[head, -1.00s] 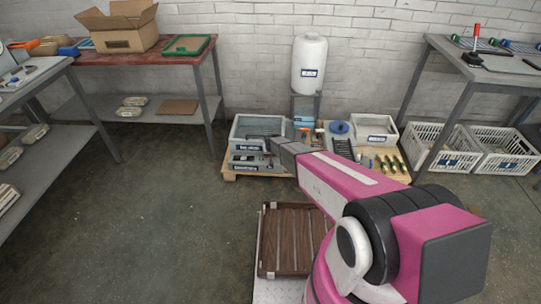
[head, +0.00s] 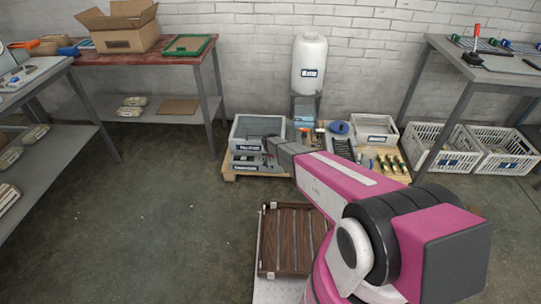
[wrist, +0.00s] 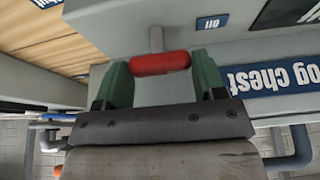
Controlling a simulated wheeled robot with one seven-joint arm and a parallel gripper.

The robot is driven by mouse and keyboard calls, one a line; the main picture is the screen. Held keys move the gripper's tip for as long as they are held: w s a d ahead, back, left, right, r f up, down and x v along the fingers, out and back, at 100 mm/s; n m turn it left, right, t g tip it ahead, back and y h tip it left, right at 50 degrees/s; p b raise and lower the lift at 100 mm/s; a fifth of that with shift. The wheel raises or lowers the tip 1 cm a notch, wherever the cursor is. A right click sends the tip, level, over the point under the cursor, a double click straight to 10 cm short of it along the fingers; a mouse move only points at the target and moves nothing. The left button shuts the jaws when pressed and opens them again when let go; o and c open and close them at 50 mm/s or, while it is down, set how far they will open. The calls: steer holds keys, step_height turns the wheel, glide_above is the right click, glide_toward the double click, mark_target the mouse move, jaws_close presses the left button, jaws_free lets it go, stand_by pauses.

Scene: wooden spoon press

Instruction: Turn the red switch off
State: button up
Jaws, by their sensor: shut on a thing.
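The red switch (wrist: 160,63) shows in the wrist view as a short red bar on a grey stem. It is mounted on a grey panel, close to a small blue "off" label (wrist: 212,22). My gripper (wrist: 162,70) has its green fingertips at the two ends of the red bar and is shut on it. In the head view my gripper reaches the labelled grey boxes (head: 243,130) on the pallet. The switch cannot be made out there.
A blue label reading "...og chest" (wrist: 275,77) is upside down beside the switch. A white tank (head: 309,65) stands behind the pallet. Tables flank both sides, white crates (head: 503,152) sit at the right, and a wooden tray (head: 270,243) is in front.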

steer(key=o, duration=0.9)
steer(key=v, duration=1)
steer(key=shift+s+r, duration=0.15)
steer(key=shift+r, duration=0.2)
